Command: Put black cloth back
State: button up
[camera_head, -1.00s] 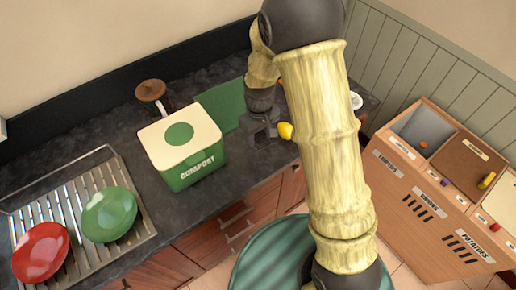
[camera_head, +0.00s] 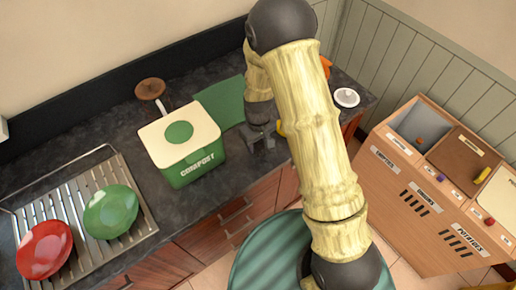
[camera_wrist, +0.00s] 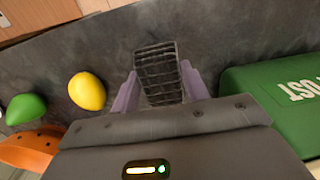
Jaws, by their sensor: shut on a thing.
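The black cloth (camera_wrist: 158,68) shows in the wrist view as a dark, ribbed, upright block. My gripper (camera_wrist: 160,88) has its pale purple fingers on either side of it and is shut on it. In the head view my gripper (camera_head: 262,136) is over the dark counter, just right of the green compost bin. The cloth is too small and dark there to tell apart from the gripper. I cannot tell whether the cloth touches the counter.
The compost bin (camera_head: 184,152) stands close on my gripper's left, with a green board (camera_head: 222,103) behind. A lemon (camera_wrist: 87,91), a green fruit (camera_wrist: 27,108) and an orange holder (camera_wrist: 30,146) are on the other side. A dish rack (camera_head: 75,215) holds red and green dishes.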

aim_at(258, 150)
jog(key=shift+f+p, duration=0.65)
jog(key=shift+f, duration=1.4)
jog(key=shift+f, duration=0.1)
jog(key=shift+f, duration=0.1)
jog(key=o, duration=0.9)
